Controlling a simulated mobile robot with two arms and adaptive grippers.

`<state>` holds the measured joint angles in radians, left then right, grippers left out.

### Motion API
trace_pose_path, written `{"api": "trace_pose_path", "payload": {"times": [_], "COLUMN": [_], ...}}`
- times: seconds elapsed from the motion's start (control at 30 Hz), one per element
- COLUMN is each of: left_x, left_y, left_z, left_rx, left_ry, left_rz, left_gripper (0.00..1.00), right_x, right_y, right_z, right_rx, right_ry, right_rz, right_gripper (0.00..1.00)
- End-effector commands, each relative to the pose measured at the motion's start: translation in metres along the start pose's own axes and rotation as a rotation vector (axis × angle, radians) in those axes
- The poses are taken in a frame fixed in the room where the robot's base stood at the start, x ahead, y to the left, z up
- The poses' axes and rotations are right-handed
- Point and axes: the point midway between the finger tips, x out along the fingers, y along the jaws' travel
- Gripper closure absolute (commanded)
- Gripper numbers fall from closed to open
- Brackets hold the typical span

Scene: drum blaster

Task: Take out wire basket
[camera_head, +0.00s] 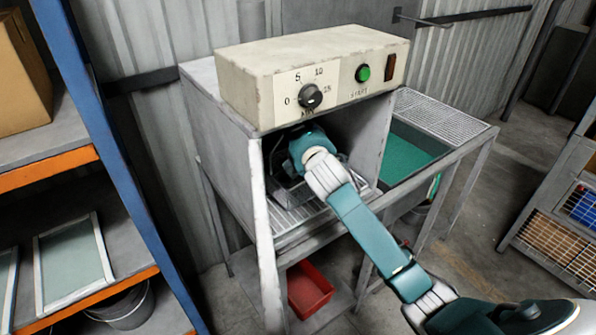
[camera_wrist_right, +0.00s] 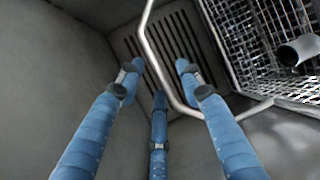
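The wire basket (camera_wrist_right: 275,45) is a metal mesh at the upper right of the right wrist view, tilted in the picture. A bent metal rod (camera_wrist_right: 157,62), which looks like its handle, runs down the middle of that view. My right gripper (camera_wrist_right: 160,75) has blue fingers spread apart, and the rod passes between the fingertips. I cannot tell whether they touch it. In the head view my right arm reaches into the open front of the grey cabinet (camera_head: 220,125). My right gripper and most of the basket are hidden there by the arm and the cabinet. My left gripper is not in view.
A control box (camera_head: 310,65) with a dial and green button tops the opening. A green-lined tray (camera_head: 405,160) adjoins at right. A red bin (camera_head: 308,290) sits below. Blue-orange shelving (camera_head: 85,160) stands left. Dark slots (camera_wrist_right: 165,40) mark the cabinet's inner wall.

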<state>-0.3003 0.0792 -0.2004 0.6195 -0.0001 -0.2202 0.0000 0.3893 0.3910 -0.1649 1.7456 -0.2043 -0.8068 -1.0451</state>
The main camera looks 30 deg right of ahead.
Motion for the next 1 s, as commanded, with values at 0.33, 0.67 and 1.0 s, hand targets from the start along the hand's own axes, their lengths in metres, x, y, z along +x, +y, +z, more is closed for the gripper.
{"api": "trace_pose_path", "payload": {"times": [0.33,0.67,1.0], "left_x": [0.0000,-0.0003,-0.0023], "left_y": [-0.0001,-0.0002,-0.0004], "left_z": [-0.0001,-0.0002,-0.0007], "left_rx": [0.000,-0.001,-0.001], "left_ry": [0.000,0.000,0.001], "left_rz": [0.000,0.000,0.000], "left_gripper": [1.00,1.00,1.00], "right_x": [0.0016,0.0010,0.0012], "right_y": [-0.0007,0.0047,0.0055], "right_z": [0.0000,0.0004,0.0009], "right_rx": [0.000,0.000,0.000], "right_ry": [0.000,0.000,0.000], "right_rz": [0.000,0.010,0.008], "right_gripper": [0.84,1.00,1.00]}}
